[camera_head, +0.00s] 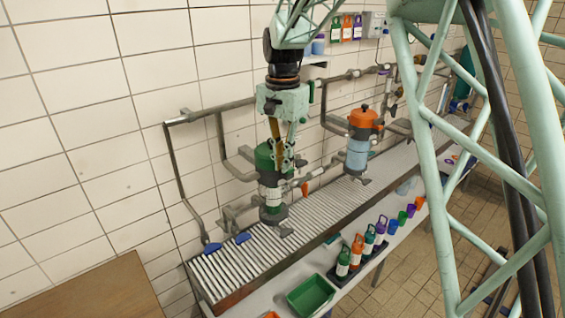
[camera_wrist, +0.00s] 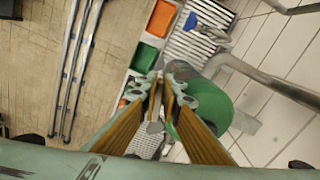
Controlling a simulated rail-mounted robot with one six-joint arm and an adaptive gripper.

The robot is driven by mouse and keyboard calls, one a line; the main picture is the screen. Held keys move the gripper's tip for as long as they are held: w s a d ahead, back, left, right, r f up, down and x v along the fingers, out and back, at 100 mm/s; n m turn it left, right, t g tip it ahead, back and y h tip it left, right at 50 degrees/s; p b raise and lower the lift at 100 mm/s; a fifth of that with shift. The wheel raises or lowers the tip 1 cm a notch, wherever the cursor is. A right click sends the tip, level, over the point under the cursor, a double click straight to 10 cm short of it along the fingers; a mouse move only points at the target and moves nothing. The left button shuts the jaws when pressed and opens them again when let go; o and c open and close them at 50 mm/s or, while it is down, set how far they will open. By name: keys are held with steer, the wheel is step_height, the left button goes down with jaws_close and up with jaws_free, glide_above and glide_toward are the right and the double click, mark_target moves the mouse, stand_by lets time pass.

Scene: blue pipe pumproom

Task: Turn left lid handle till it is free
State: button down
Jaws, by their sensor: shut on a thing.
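The left vessel (camera_head: 270,195) stands on the slatted bench and has a green lid (camera_head: 263,156). The green lid also shows in the wrist view (camera_wrist: 218,108), partly behind my fingers. My gripper (camera_head: 281,160) points down at the lid from above, at its right side in the head view. In the wrist view my gripper (camera_wrist: 165,85) has its fingertips close together beside the lid's edge, shut on the lid handle. The handle is mostly hidden by the fingers, and its exact angle cannot be told.
A second vessel with an orange lid (camera_head: 366,117) stands farther right. Grey pipes (camera_head: 212,115) run along the tiled wall behind. Several bottles (camera_head: 357,250) and a green tray (camera_head: 311,294) are on the lower shelf in front. Blue-handled valves (camera_head: 212,248) lie left of the vessel.

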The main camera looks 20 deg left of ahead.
steer(key=shift+n, duration=0.3)
steer(key=shift+w+d+n+p, duration=0.4)
steer(key=shift+w+n+p, duration=0.5)
steer(key=shift+n, duration=4.1)
steer(key=shift+w+d+n+p, duration=0.55)
steer(key=shift+n+p, duration=0.65)
steer(key=shift+n, duration=3.8)
steer(key=shift+w+d+n+p, duration=0.25)
steer(key=shift+w+n+p, duration=0.7)
steer(key=shift+n, duration=4.05)
steer(key=c, duration=3.1)
jaws_free()
